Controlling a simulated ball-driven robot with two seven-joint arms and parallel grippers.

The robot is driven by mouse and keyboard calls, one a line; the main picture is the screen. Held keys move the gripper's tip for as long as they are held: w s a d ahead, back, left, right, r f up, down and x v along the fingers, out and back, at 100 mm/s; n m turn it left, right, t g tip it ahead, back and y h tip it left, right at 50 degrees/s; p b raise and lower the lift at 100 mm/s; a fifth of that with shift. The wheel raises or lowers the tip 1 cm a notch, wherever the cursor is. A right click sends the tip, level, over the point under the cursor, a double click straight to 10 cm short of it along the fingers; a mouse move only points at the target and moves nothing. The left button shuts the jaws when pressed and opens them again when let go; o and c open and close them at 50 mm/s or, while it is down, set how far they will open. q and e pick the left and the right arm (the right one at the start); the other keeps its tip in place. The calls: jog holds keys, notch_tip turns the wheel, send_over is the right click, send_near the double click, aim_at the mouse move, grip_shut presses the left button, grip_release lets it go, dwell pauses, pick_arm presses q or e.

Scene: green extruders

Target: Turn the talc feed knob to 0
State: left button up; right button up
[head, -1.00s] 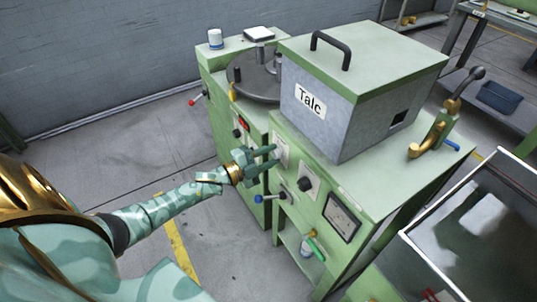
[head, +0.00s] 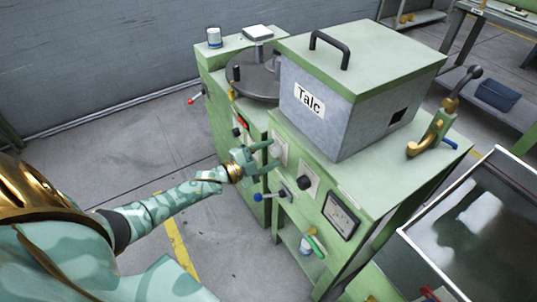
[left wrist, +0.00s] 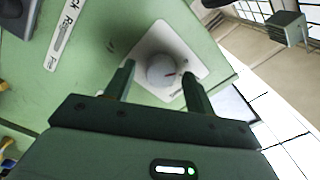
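The green machine (head: 385,190) bears a grey box marked "Talc" (head: 310,98). A round grey knob (head: 275,150) sits on a white plate on its front. In the left wrist view the knob (left wrist: 161,70) shows a short red mark toward its right side; the plate's small lettering is unreadable. My left gripper (head: 269,157) is open in front of this plate. In the wrist view its fingers (left wrist: 157,78) stand on both sides of the knob, with gaps visible. Contact cannot be confirmed. A black knob (head: 303,183) sits on another plate to the right. My right gripper is out of view.
A blue-tipped lever (head: 270,196) juts out just below my gripper. A gauge (head: 341,214) and a green-handled valve (head: 314,244) are lower right. A neighbouring green machine with a round plate (head: 252,80) stands behind. Floor at left is clear.

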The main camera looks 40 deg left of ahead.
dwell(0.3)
pick_arm(q)
jog(key=p+v, duration=0.2)
jog(key=v, duration=1.4)
jog(key=shift+p, duration=0.35)
jog(key=shift+s, duration=0.1)
